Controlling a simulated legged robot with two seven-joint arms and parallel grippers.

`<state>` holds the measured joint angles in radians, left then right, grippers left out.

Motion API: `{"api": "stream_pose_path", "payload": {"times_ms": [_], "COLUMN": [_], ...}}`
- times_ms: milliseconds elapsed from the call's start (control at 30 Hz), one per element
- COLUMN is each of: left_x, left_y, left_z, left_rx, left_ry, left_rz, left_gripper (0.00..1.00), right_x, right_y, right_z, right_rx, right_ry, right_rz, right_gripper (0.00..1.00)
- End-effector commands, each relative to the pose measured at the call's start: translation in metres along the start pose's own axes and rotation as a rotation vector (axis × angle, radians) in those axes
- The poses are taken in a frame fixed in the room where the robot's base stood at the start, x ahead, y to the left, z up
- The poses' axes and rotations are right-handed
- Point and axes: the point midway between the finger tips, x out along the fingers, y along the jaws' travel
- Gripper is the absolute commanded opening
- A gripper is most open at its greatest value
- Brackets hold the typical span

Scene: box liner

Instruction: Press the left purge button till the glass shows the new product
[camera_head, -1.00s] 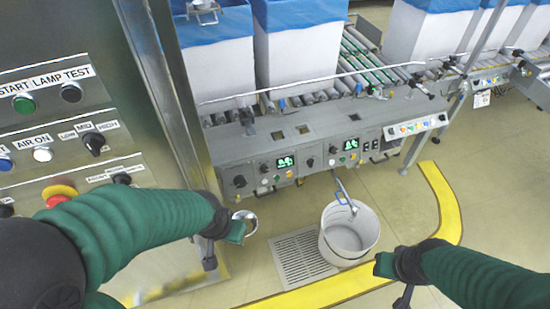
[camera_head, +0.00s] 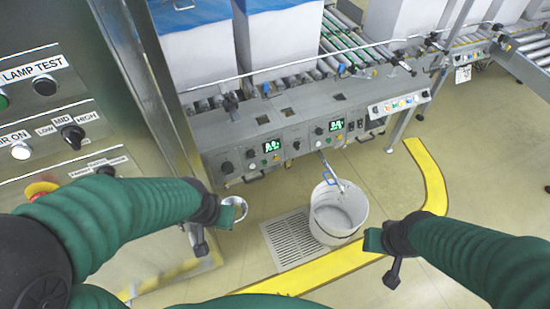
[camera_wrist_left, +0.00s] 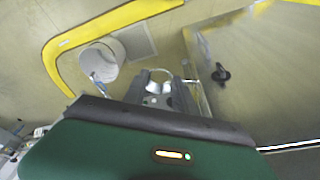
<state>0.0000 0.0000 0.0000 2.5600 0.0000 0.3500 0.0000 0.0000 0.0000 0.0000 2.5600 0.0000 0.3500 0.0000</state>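Two control units with green displays sit on the grey machine front. The left unit (camera_head: 272,146) has small buttons and a black knob; the right unit (camera_head: 336,125) is similar. I cannot read which button is the purge button or pick out the glass. My left gripper (camera_head: 232,212) is in front of and below the left unit, apart from it. A round silvery ring-like piece (camera_head: 238,207) is at its tip; it also shows in the left wrist view (camera_wrist_left: 158,80). My right gripper (camera_head: 374,240) is right of the bucket, touching nothing visible. Finger openings are unclear.
A white bucket (camera_head: 338,211) stands under the machine beside a floor grate (camera_head: 292,240). A yellow floor line (camera_head: 330,268) curves around them. A steel panel (camera_head: 60,125) with knobs and a red stop button (camera_head: 40,190) is at left. Blue-lined boxes (camera_head: 278,40) stand on rollers behind.

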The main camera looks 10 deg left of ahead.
Motion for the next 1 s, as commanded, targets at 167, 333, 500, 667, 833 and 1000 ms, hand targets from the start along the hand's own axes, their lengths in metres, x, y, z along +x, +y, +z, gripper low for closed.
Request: {"api": "stream_pose_path", "payload": {"times_ms": [167,333,500,667,833,1000], "left_x": [0.0,0.0,0.0,0.0,0.0,0.0], "left_y": [0.0,0.0,0.0,0.0,0.0,0.0], "left_z": [0.0,0.0,0.0,0.0,0.0,0.0], "left_rx": [0.0,0.0,0.0,0.0,0.0,0.0], "left_ry": [0.0,0.0,0.0,0.0,0.0,0.0], "left_rz": [0.0,0.0,0.0,0.0,0.0,0.0], "left_gripper": [0.33,0.33,0.28,0.07,0.0,0.0], "right_x": [0.0,0.0,0.0,0.0,0.0,0.0], "right_y": [0.0,0.0,0.0,0.0,0.0,0.0], "right_z": [0.0,0.0,0.0,0.0,0.0,0.0], "right_rx": [0.0,0.0,0.0,0.0,0.0,0.0], "right_ry": [0.0,0.0,0.0,0.0,0.0,0.0], "right_rz": [0.0,0.0,0.0,0.0,0.0,0.0], "right_gripper": [0.31,0.31,0.31,0.31,0.31,0.31]}}
